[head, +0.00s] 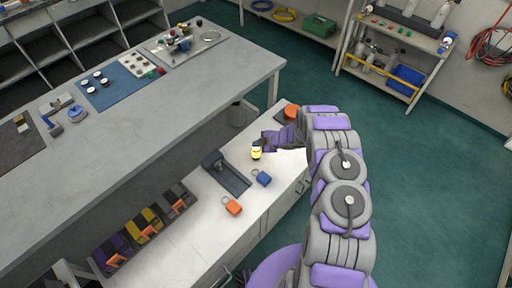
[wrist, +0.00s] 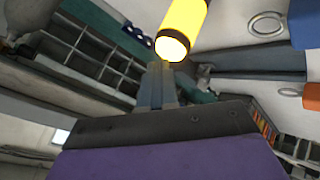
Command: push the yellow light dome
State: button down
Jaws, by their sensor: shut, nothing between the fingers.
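The yellow light dome (head: 256,153) stands on the white lower counter, just beyond the end of my arm. In the wrist view the yellow light dome (wrist: 182,28) is a glowing yellow cylinder with a bright end, at the top centre right in front of the fingertips. My gripper (head: 262,142) is shut and empty, with its fingers (wrist: 157,72) close together and pointing at the dome. The fingertips are very near the dome. I cannot tell whether they touch it.
On the white counter (head: 190,232) are a dark recessed fixture (head: 226,172), a blue tagged block (head: 262,178), an orange tagged block (head: 233,207) and an orange round thing (head: 291,112). A higher grey bench (head: 130,130) runs behind. Green floor (head: 430,190) is open at right.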

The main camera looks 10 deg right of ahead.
aim_at(258, 148)
dwell(0.3)
jog(key=shift+r, duration=0.55)
jog(key=shift+r, duration=0.1)
jog(key=shift+r+p, duration=1.2)
jog(key=shift+r, duration=1.7)
